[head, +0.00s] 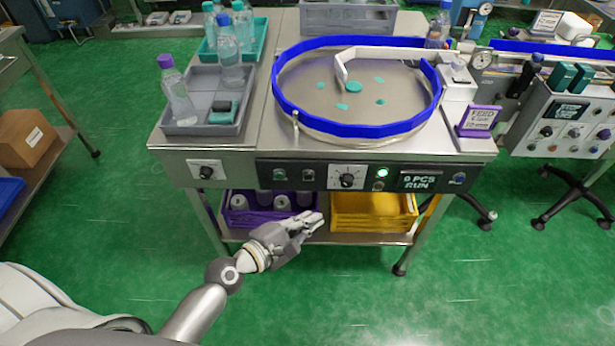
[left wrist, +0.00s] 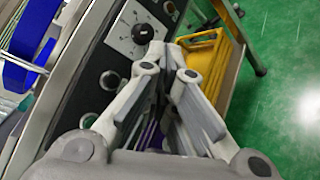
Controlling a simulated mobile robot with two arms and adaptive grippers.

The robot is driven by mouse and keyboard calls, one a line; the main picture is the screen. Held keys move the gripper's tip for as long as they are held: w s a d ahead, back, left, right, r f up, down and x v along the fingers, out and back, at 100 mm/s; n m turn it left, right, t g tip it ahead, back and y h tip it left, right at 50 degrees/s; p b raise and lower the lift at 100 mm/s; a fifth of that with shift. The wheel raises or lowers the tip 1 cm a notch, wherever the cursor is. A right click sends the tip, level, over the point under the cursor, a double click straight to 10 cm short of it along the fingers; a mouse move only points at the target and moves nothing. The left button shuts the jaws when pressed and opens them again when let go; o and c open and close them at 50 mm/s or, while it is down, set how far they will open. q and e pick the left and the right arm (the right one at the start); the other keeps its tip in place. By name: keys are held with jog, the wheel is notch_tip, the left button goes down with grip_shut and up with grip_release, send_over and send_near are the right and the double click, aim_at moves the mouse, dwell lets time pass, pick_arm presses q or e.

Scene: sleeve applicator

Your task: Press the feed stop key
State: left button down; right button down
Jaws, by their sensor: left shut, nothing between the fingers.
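Key labels are too small to read, so I cannot tell which is the feed stop key. My left gripper (head: 312,222) is shut and empty, below and in front of the panel, apart from it. In the left wrist view the dial (left wrist: 137,33) lies beyond the fingers (left wrist: 167,55). My right gripper is out of view.
A round bowl with a blue rim (head: 285,100) tops the machine. A grey tray (head: 188,128) with bottles stands at left. Purple (head: 270,218) and yellow (head: 372,212) crates sit on the lower shelf behind my gripper. A purple-framed sign (head: 478,121) stands at right.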

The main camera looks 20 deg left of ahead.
aim_at(308, 176)
pick_arm(q)
jog(key=shift+w, duration=0.1)
jog(key=w+a+b, duration=0.1)
jog(key=w+a, duration=0.1)
jog(key=w, duration=0.6)
jog(key=shift+w+a, duration=0.15)
jog(key=shift+a, duration=0.1)
dwell(1.1)
jog(key=shift+w, duration=0.1)
jog(key=shift+w+a, duration=0.1)
jog(key=shift+w, duration=0.2)
jog(key=shift+w+a, duration=0.15)
jog(key=shift+w, duration=0.25)
dwell(0.8)
jog(key=shift+s, duration=0.1)
jog(key=shift+s+d, duration=0.25)
jog(key=shift+s, duration=0.5)
